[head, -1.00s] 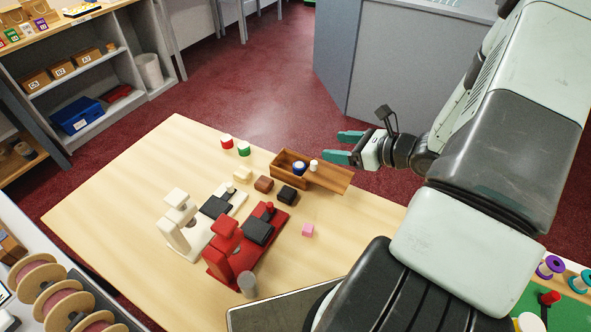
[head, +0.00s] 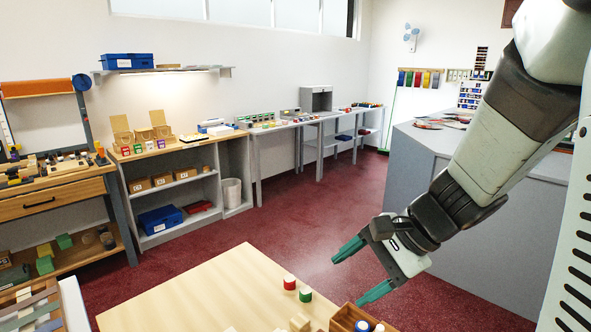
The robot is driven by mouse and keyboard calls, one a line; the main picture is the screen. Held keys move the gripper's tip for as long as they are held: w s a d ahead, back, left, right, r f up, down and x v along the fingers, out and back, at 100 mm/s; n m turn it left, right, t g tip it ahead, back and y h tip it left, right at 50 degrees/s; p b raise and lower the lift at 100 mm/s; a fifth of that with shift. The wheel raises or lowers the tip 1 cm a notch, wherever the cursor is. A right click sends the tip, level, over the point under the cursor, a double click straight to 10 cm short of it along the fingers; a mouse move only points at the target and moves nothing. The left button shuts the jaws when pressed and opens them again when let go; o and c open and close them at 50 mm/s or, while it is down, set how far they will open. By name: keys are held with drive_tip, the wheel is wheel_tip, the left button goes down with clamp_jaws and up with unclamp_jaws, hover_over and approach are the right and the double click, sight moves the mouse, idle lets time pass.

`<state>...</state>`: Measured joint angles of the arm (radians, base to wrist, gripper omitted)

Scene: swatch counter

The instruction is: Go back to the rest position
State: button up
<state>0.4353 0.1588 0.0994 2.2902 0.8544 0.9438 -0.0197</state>
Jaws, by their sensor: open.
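My gripper (head: 362,272) is in the right half of the head view, with its two teal fingers spread apart and nothing between them. It hangs above the far right part of the light wooden table (head: 205,290), near the wooden box (head: 345,318). The box is cut off by the bottom edge of the picture. A blue-and-white round piece (head: 362,326) shows at the box. A red-capped piece (head: 289,282) and a green-capped piece (head: 306,294) stand on the table to the left of the gripper.
A grey shelf unit (head: 150,243) with boxes and a blue bin (head: 160,219) stands beyond the table. A workbench (head: 50,203) is at the left. A grey counter (head: 480,240) stands behind my arm at the right. Red floor lies open between them.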

drive_tip(key=s+a+r+n+t+h, duration=0.2)
drive_tip(key=s+a+r+n+h, duration=0.25)
drive_tip(key=s+r+n, duration=0.55)
drive_tip(key=s+d+r+n+t+h, duration=0.1)
drive_tip(key=s+d+r+h, duration=0.1)
drive_tip(key=s+d+h, duration=0.1)
drive_tip(key=shift+s+d+r, duration=0.2)
drive_tip(key=shift+s+d, duration=0.6)
drive_tip(key=shift+d, duration=0.35)
drive_tip(key=shift+c, duration=0.4)
